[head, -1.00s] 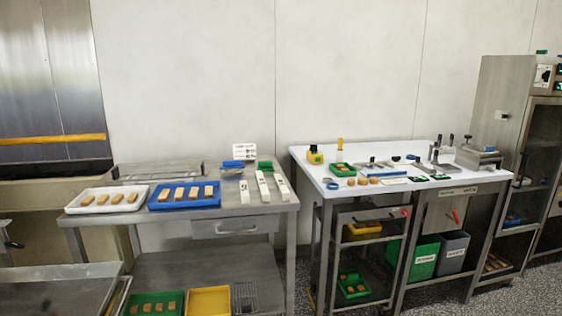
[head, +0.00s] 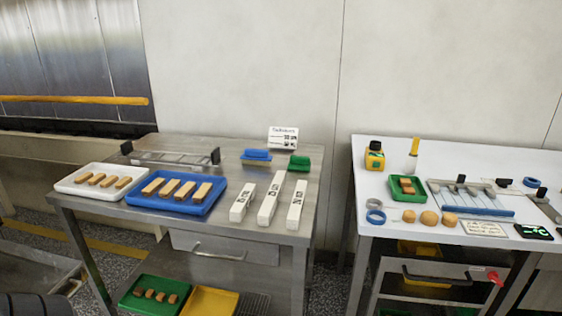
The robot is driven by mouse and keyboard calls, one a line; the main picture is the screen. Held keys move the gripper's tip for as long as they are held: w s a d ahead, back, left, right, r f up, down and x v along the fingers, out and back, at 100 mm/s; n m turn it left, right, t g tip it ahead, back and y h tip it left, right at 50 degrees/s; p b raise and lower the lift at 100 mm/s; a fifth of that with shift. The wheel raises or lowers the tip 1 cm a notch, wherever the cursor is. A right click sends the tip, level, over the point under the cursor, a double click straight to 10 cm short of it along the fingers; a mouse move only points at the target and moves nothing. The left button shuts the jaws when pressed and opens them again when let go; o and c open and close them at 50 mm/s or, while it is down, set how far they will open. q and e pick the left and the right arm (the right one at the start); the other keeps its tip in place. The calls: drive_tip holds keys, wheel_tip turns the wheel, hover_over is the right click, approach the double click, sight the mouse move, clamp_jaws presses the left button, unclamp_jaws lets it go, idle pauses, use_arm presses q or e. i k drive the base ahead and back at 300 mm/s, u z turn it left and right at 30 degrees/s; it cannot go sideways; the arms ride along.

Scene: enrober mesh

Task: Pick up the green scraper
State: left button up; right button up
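A small green tool (head: 299,162) lies at the back right of the steel table (head: 235,217). It may be the green scraper, but it is too small to tell its exact form. A similar blue tool (head: 256,155) with a tan lower part lies just left of it, apart from it. A white sign (head: 283,138) stands behind the two. Neither of my grippers shows in the head view.
Three white labelled blocks (head: 271,199) lie in front of the green tool. Left of them are a blue tray (head: 163,204) and a white tray (head: 80,173) with tan bars. A gap separates the steel table from a white-topped bench (head: 385,145).

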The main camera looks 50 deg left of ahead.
sight(301, 163)
drive_tip(key=u, duration=2)
